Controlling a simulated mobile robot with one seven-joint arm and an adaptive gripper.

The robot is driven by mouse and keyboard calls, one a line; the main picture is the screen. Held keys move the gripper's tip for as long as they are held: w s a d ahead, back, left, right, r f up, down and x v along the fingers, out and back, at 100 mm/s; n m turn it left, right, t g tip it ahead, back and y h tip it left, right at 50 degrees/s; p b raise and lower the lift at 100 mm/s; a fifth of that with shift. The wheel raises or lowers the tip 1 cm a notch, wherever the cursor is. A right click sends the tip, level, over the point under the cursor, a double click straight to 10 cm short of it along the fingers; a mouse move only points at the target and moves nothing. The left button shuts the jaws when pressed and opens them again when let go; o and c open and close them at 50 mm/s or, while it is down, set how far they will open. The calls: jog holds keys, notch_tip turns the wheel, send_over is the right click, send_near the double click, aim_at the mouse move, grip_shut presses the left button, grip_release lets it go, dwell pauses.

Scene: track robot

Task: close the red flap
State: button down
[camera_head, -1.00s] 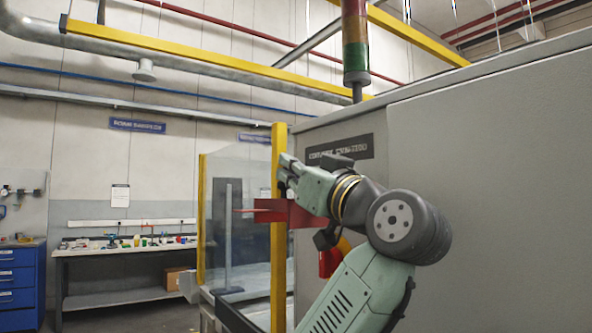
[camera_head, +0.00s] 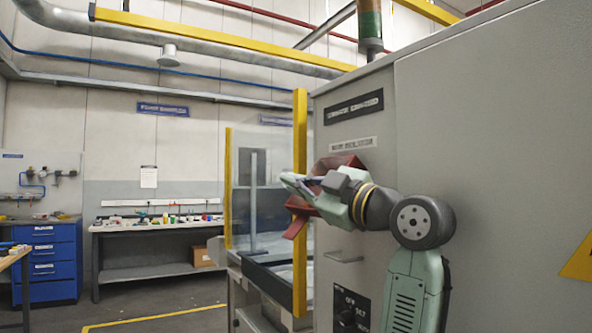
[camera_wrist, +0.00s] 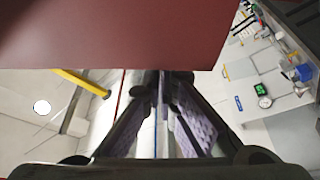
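The red flap (camera_head: 341,163) is on the grey cabinet's face, under a small white label plate. Its red surface shows above and below my gripper (camera_head: 288,179), which hides its middle. The flap looks tilted rather than flat to the cabinet. In the wrist view the flap (camera_wrist: 120,30) fills the upper part as a broad dark red plate, close to the camera. My gripper's fingers (camera_wrist: 162,80) converge there and look shut, with nothing visible between them. Their tips lie at the flap's lower edge; I cannot tell whether they touch it.
The grey cabinet (camera_head: 480,150) fills the right side. A yellow post (camera_head: 300,120) and a clear guard panel (camera_head: 265,185) stand just left of my gripper. A handle (camera_head: 343,257) and a black switch panel (camera_head: 352,308) sit below. A workbench (camera_head: 150,226) and blue drawers (camera_head: 47,262) stand farther left.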

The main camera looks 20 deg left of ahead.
aim_at(305, 207)
jog(key=f, duration=0.1)
jog(key=f+n, duration=0.1)
jog(key=f+n+g, duration=0.1)
jog(key=shift+w+d+b, duration=0.3)
jog(key=shift+w+b, duration=0.05)
jog(key=shift+w, duration=0.05)
jog(key=shift+w+d+f+n, duration=0.1)
jog(key=shift+w+f+n, duration=0.05)
jog(key=shift+f, duration=0.25)
jog(key=shift+w+d+f+n, duration=0.1)
jog(key=shift+f+n, duration=0.05)
jog(key=shift+f, duration=0.2)
